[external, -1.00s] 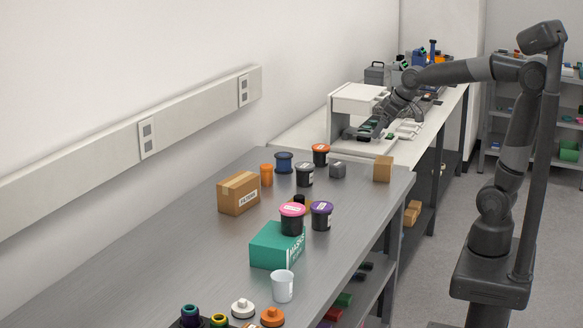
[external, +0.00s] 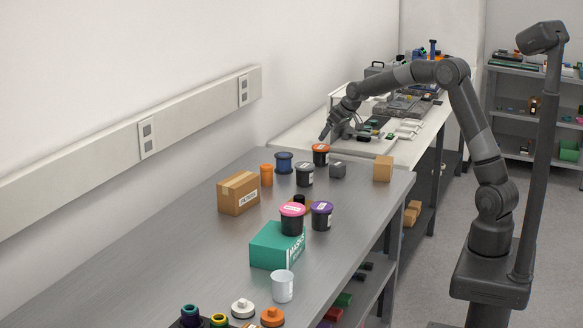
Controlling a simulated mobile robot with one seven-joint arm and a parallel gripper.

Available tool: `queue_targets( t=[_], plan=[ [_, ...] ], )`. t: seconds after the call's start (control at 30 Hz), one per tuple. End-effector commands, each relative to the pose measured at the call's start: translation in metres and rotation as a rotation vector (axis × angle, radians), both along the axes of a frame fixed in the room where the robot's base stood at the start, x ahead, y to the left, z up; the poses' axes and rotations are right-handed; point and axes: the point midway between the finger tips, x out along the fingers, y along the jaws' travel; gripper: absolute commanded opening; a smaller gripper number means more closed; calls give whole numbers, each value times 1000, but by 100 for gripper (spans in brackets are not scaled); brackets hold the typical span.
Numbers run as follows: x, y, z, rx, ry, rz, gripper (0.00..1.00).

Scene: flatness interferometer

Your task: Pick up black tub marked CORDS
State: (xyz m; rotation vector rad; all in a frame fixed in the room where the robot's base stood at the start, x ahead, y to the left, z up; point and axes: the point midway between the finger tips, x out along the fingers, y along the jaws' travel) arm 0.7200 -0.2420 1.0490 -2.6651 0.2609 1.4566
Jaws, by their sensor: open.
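Several black tubs stand on the grey steel table, and their labels are too small to read, so I cannot tell which is marked CORDS. One has an orange lid (external: 321,156), one a dark lid (external: 305,175), one a purple lid (external: 321,217). A black tub with a pink lid (external: 292,221) appears on or right beside the green box. My gripper (external: 325,136) is open and empty, pointing down above the far end of the table, just behind and above the orange-lidded tub in the picture.
A cardboard box (external: 238,193), an orange container (external: 266,175), a blue container (external: 284,162), a grey block (external: 337,170) and a small brown box (external: 382,168) surround the tubs. The green box (external: 268,247) and white cup (external: 283,287) stand nearer. The table's left middle is clear.

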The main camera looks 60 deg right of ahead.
Motion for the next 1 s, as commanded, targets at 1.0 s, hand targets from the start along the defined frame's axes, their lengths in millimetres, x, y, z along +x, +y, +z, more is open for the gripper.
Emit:
queue_targets(
  t=[1.0],
  plan=[
    [57, -17, -92, 1, 0, -1, 85]
  ],
)
